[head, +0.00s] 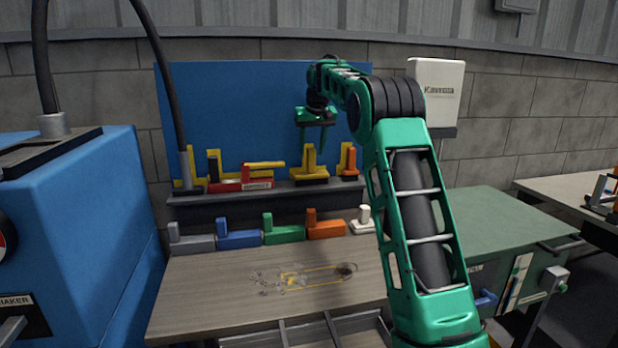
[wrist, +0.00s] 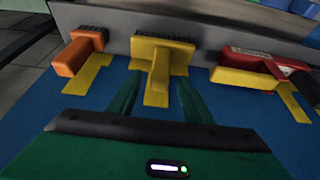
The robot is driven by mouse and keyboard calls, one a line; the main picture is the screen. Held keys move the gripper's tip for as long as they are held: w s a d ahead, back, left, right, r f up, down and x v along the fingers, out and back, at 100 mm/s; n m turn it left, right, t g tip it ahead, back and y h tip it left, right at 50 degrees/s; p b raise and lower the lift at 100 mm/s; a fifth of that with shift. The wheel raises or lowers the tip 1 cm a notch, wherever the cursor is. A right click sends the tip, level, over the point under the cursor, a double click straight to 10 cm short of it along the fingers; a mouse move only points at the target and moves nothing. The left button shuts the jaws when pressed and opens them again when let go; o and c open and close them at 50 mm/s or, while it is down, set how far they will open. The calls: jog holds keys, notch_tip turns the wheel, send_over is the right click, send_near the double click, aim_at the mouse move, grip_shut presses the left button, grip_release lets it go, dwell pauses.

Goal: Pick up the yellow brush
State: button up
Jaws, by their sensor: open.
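The yellow brush (head: 311,170) stands on the grey shelf in front of the blue backboard, its handle pointing up. In the wrist view the yellow brush (wrist: 158,57) is in the middle, with dark bristles along its far edge. My gripper (head: 313,140) is open, with its green fingers pointing down at the top of the brush handle. In the wrist view the fingers of my gripper (wrist: 160,85) lie on either side of the handle. I cannot tell whether they touch it.
An orange brush (head: 349,163) stands close to the right of the yellow one. A red tool (head: 240,185) with a yellow bar lies to the left on the shelf (head: 330,187). The blue backboard (head: 230,110) is close behind. Several coloured blocks line the workbench (head: 200,300) below.

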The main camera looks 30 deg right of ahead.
jog(key=x, duration=0.2)
jog(key=shift+w+f, duration=0.15)
jog(key=shift+f, duration=0.15)
grip_shut()
jog(key=shift+r, duration=0.1)
notch_tip(320, 180, up, 9)
jog(key=shift+w+d, duration=0.1)
jog(key=shift+r, duration=0.55)
